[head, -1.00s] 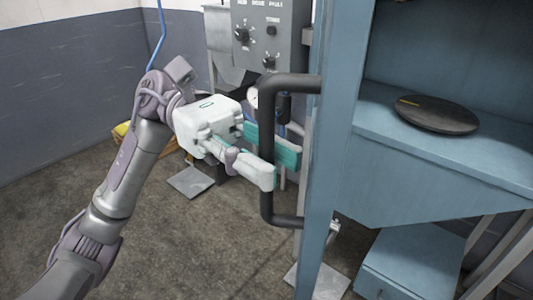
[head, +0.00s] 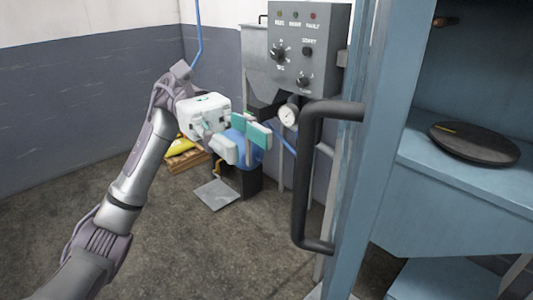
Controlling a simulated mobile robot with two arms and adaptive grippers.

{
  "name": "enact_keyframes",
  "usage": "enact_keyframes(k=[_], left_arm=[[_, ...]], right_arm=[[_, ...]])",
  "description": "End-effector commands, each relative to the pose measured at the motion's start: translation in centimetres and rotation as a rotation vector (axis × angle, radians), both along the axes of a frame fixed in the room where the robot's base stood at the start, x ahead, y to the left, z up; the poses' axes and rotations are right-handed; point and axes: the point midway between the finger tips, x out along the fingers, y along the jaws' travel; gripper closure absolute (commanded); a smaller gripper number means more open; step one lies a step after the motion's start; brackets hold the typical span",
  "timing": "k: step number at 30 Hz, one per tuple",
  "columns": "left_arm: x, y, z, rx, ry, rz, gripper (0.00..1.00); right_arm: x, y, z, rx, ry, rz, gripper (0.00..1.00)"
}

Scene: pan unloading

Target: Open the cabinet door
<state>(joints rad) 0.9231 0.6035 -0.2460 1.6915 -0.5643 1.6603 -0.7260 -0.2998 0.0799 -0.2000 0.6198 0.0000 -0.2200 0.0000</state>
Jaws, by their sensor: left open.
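The blue cabinet door (head: 362,150) stands swung open and shows nearly edge-on, with its black bar handle (head: 304,185) on the left side. The cabinet's inside shows to the right of it. My left gripper (head: 256,144) is open and empty, to the left of the handle and apart from it. My right gripper is not in the head view.
A black round pan (head: 474,144) lies on the cabinet shelf (head: 420,155). A grey control box (head: 309,45) with knobs stands behind the door, with a gauge (head: 288,115) below. A wooden crate (head: 188,160) with yellow things sits on the floor. Floor at the lower left is clear.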

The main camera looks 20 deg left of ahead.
Motion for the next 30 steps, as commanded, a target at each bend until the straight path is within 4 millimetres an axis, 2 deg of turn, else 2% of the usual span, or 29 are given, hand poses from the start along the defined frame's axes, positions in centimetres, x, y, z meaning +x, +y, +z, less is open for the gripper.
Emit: enact_keyframes(k=[4,12,19,22,23,26,29,30], left_arm=[[0.5,0.9,0.0,-0.001,0.001,-0.001,0.59],[0.6,1.0,0.0,-0.001,0.001,-0.001,0.59],[0.6,1.0,0.0,-0.001,0.001,-0.001,0.97],[1.4,0.9,-0.2,-0.027,0.052,0.012,1.0],[2.1,0.8,-0.3,-0.048,0.098,0.025,1.0],[6.7,0.7,-1.8,-0.178,0.378,0.102,1.0],[14.7,1.8,-7.3,-0.368,0.841,0.238,1.0],[17.8,2.6,-10.6,-0.442,1.031,0.295,1.0]], right_arm=[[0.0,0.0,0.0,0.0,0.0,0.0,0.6],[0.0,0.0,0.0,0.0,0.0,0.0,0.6],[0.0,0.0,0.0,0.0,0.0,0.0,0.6],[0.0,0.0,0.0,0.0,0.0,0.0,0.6],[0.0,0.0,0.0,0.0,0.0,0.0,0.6],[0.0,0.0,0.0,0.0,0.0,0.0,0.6],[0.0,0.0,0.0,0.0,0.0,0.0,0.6],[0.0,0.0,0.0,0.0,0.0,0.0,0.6]])
